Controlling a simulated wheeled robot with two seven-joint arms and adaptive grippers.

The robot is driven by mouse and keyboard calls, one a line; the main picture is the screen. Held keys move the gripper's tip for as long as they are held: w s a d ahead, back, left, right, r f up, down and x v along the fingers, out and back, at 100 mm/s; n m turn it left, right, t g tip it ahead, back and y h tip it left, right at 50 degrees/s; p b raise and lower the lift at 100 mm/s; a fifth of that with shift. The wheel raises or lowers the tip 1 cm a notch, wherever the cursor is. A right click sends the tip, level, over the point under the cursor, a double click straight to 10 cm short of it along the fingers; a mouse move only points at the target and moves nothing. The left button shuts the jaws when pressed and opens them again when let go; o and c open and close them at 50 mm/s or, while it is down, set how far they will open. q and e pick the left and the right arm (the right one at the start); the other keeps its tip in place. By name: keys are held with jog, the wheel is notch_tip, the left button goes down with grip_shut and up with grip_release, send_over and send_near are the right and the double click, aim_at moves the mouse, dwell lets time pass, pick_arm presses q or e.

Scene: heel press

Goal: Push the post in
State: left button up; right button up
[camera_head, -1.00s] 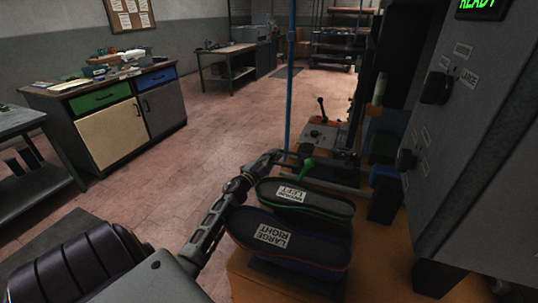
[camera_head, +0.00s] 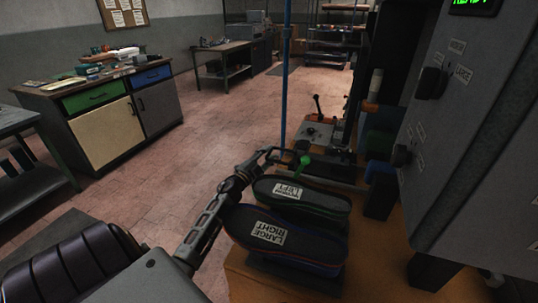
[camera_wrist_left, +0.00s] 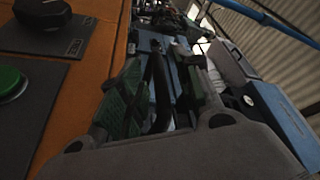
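My left gripper (camera_head: 268,154) reaches in from the lower left and is at the near side of the press (camera_head: 335,150). In the left wrist view the fingers with green pads (camera_wrist_left: 160,95) are spread apart. A dark curved bar (camera_wrist_left: 157,75) shows between them, in front of a blue surface (camera_wrist_left: 172,72); I cannot tell whether it touches a pad. I cannot tell for certain which part is the post. My right gripper is not in view.
A grey control cabinet (camera_head: 470,140) stands at the right. The floor (camera_head: 160,180) left of my arm is clear.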

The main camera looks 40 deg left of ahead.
pick_arm(q)
jog(key=v, duration=1.1)
dwell(0.3)
jog(key=shift+s, duration=0.1)
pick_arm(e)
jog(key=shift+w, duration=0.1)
